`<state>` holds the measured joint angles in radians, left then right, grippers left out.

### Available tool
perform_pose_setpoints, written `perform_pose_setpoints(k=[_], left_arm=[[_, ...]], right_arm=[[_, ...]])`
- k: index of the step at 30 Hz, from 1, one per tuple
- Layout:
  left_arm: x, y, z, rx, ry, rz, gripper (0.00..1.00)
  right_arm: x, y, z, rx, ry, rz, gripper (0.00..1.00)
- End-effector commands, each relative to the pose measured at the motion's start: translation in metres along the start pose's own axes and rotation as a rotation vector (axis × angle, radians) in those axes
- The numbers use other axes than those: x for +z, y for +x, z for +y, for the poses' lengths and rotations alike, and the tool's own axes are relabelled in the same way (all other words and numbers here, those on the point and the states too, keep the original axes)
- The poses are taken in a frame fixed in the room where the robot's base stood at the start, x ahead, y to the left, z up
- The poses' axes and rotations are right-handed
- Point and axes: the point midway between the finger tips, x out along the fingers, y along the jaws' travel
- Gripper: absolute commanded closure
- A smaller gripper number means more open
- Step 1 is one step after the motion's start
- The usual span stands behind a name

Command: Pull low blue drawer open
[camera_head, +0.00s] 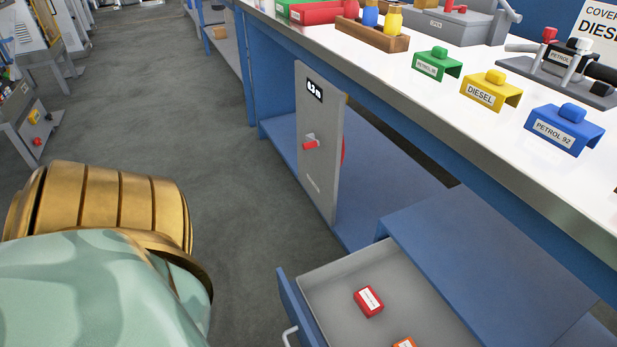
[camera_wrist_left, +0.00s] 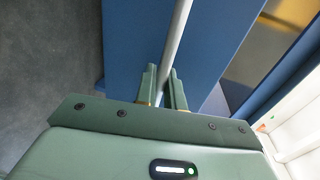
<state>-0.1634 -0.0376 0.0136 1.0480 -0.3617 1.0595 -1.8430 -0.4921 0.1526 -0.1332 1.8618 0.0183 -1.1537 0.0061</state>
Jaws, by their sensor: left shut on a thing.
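A blue drawer (camera_head: 294,306) stands open at the bottom of the head view, with a grey inside and a silver handle (camera_head: 289,337) that is cut off by the lower edge. In the left wrist view a silver bar handle (camera_wrist_left: 178,38) runs along a blue front panel (camera_wrist_left: 135,45). My left gripper (camera_wrist_left: 166,85) is shut on this bar. Whether it is the same drawer as in the head view, I cannot tell. The head view shows neither gripper's fingers.
The blue cabinet (camera_head: 480,235) stands under the white workbench (camera_head: 440,85). A grey panel (camera_head: 318,160) with a red switch stands behind. The floor (camera_head: 235,190) left of the bench is clear.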

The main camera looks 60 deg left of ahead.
Motion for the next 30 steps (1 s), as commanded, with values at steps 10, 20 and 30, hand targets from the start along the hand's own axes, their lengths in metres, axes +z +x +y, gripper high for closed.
perform_pose_setpoints(k=[10,20,30], left_arm=[[0.001,0.000,0.001,0.002,0.001,-0.001,0.74],[0.000,-0.001,0.000,0.001,0.001,0.000,0.74],[0.000,-0.064,0.002,0.007,0.000,0.000,0.74]], right_arm=[[0.001,0.000,0.000,0.000,-0.001,-0.001,0.36],[0.001,0.000,0.000,0.000,-0.001,0.000,0.36],[0.005,0.004,-0.006,-0.012,-0.001,-0.009,0.36]])
